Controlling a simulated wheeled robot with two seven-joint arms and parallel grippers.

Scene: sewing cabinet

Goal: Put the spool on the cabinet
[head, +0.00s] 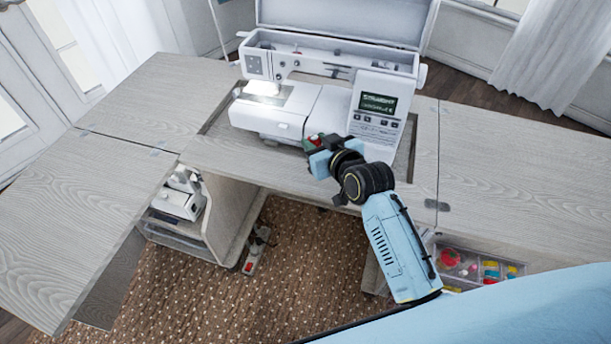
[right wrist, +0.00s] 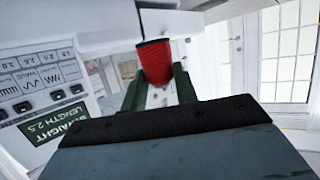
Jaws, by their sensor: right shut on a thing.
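My right gripper (head: 318,143) is in front of the sewing machine (head: 325,105), over the cabinet top near its front edge. It is shut on a red spool (right wrist: 154,62), which shows between the two dark green fingers in the right wrist view. In the head view only a little red (head: 314,139) shows at the fingertips; the rest is hidden by the gripper. The cabinet (head: 235,157) has a grey wood-grain top around the machine. I cannot tell whether the spool touches anything besides the fingers. My left gripper is not in view.
An open drawer (head: 478,268) at the lower right holds several colourful spools. The left leaf (head: 75,200) and right leaf (head: 520,180) of the cabinet are bare. A second machine (head: 180,200) sits on a shelf below. A foot pedal (head: 256,255) lies on the carpet.

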